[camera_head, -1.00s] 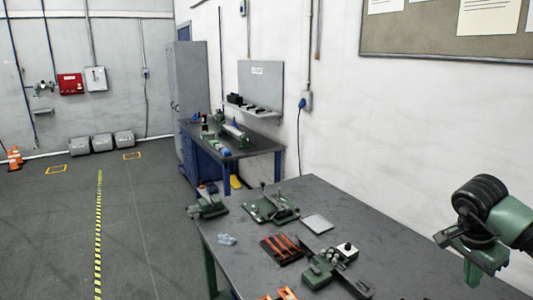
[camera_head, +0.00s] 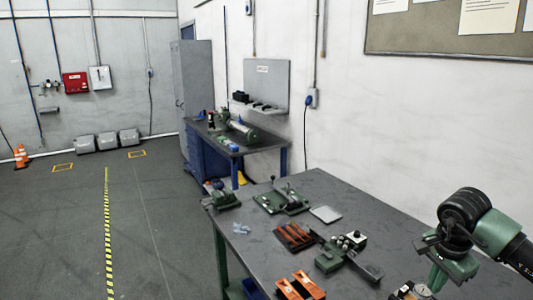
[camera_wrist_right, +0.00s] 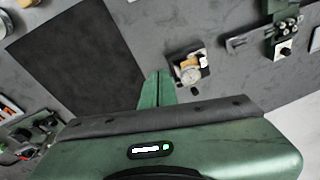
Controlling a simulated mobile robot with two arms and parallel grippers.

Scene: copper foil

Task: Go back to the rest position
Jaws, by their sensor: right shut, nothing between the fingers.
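My right gripper (camera_head: 434,284) hangs from the arm at the right side of the head view, over the right part of the grey workbench (camera_head: 400,240). In the right wrist view its two green fingers (camera_wrist_right: 156,90) are together, with nothing between them. Near the fingertips in that view is a small device with a tan, round part (camera_wrist_right: 187,70), apart from the fingers. The device also shows at the bottom of the head view (camera_head: 409,291), partly cut off. My left gripper is in neither view.
A second bench (camera_head: 240,148) stands behind. The floor at left is open.

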